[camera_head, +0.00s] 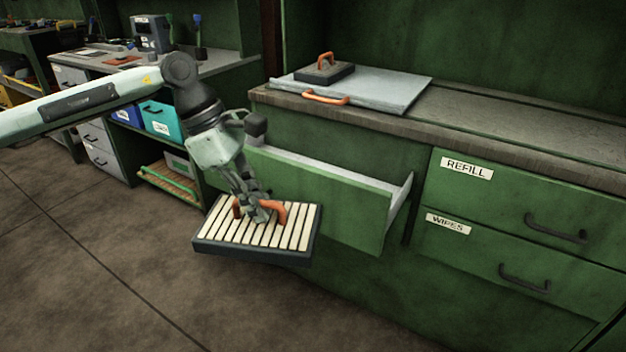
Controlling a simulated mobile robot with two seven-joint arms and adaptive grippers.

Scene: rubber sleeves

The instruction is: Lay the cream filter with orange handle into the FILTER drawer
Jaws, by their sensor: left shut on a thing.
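The cream filter (290,237) is a slatted cream panel in a dark frame with an orange handle (298,214). My left gripper (262,212) is shut on the orange handle and holds the filter in the air in front of the cabinet, above the floor. A green drawer (340,205) stands pulled open just behind and to the right of the filter. Its light inner walls show, but its floor is mostly hidden and no label is visible on it. My right gripper is not in view.
The worktop (480,132) carries a grey panel (385,88) with an orange handle and a dark block (324,72) with an orange handle. Closed drawers labelled REFILL (500,195) and WIPES (480,248) are at right. Open floor (90,270) lies at left.

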